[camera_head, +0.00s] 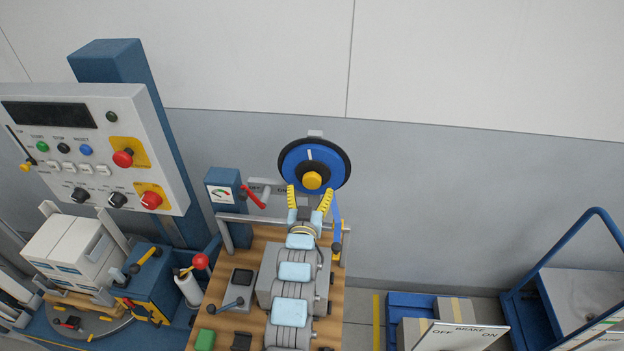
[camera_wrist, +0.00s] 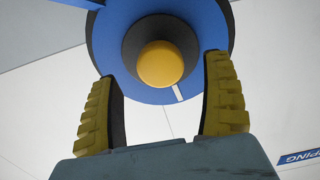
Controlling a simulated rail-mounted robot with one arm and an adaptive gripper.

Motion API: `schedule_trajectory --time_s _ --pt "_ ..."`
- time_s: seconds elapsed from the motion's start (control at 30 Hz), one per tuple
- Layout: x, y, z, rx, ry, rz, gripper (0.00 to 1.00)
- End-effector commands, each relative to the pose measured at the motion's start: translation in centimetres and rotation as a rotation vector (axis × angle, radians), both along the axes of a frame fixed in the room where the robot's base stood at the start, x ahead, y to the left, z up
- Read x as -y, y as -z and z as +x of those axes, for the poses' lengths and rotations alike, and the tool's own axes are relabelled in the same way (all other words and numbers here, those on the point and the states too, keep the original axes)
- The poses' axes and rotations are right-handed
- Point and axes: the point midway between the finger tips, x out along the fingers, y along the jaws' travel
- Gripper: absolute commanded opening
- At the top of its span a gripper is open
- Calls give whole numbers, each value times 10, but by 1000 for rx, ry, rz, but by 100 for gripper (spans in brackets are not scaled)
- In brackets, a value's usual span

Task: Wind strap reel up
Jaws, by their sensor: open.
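The strap reel (camera_head: 296,171) is a blue disc with a black rim, a dark hub and a yellow centre knob (camera_head: 312,180). It stands upright at the wall end of the wooden bench, and a blue strap (camera_head: 337,215) hangs from its right side. My gripper (camera_head: 310,193) is open, its yellow fingers spread just below the knob in the head view. In the wrist view the reel (camera_wrist: 112,50) fills the top, and the knob (camera_wrist: 160,64) shows beyond and between the fingertips (camera_wrist: 162,80). I see no contact with the knob.
A red-handled lever (camera_head: 253,196) and a gauge box (camera_head: 222,192) stand left of the reel. A grey control panel (camera_head: 95,145) on a blue post is farther left. A blue crate with boxes (camera_head: 410,305) and a blue cart (camera_head: 560,290) are at right. The wall above the reel is clear.

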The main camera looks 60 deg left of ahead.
Motion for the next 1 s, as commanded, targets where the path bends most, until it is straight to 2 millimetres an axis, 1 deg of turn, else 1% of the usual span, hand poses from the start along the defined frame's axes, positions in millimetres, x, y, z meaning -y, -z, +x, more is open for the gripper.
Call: schedule_trajectory --time_s 0.03,0.2,0.4,0.6,0.83,0.87,0.9,0.97,1.0 --pt "-6 -2 3 -1 0 -1 82" --pt "-21 -2 14 1 0 -1 82" --pt "-32 0 22 -1 0 -1 82" --pt "-36 0 25 -1 1 -1 82" --pt "-36 0 25 0 0 0 82" --pt "-36 0 25 0 0 0 78" --pt "-36 0 25 0 0 0 66" --pt "-36 0 25 0 0 0 49" --pt "-36 0 25 0 0 0 37"
